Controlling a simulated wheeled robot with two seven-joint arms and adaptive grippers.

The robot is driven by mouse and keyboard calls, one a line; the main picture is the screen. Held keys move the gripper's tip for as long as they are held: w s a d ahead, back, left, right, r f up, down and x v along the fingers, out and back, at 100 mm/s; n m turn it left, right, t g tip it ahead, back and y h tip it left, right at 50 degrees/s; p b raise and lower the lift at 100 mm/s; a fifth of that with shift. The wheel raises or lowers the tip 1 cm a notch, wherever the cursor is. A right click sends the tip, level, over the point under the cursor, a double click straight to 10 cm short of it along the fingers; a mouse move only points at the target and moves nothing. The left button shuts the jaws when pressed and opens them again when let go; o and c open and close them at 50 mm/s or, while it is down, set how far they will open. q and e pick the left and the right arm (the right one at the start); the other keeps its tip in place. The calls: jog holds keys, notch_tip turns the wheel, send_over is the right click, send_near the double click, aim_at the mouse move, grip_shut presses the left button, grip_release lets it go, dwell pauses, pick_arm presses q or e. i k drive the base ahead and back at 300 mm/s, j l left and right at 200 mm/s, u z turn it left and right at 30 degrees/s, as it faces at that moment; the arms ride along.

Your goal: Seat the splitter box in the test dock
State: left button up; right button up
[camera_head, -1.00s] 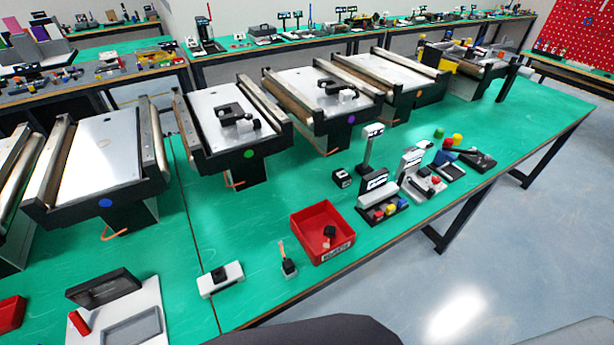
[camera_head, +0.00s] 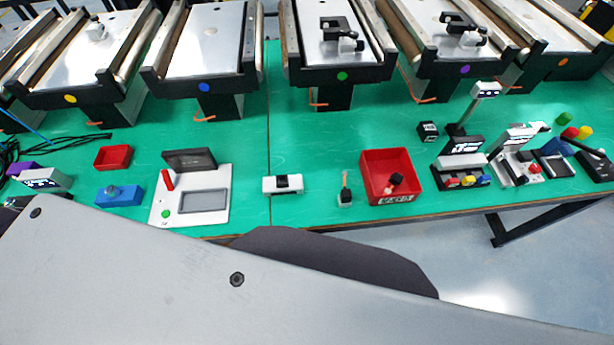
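A white plate with a grey rectangular recess, a red handle, a green button and a raised black panel looks like the test dock (camera_head: 160,208). Its recess looks empty. I cannot tell for sure which thing is the splitter box. A small white box with a black top (camera_head: 283,186) lies on the table right of the dock. A white piece (camera_head: 96,32) lies on the yellow-dot conveyor. Black and white pieces lie on the green-dot conveyor (camera_head: 338,34) and the purple-dot conveyor (camera_head: 463,28). Neither gripper shows; a large grey part of mine covers the lower picture.
A red bin (camera_head: 368,170) with a dark item inside stands right of centre, with devices (camera_head: 462,160) beyond it. A small red tray (camera_head: 113,157) and a blue block (camera_head: 119,196) are left of the dock. Dark cables lie at far left. Green table between conveyors and dock is clear.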

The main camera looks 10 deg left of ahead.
aim_at(201, 196)
jog(key=k+u, duration=0.1)
jog(key=u, duration=1.55)
jog(key=z, duration=0.95)
jog(key=k+j, duration=0.1)
jog(key=j, duration=0.15)
jog(key=k+j, duration=0.15)
jog(key=i+j+z, duration=0.05)
jog(key=j, duration=0.1)
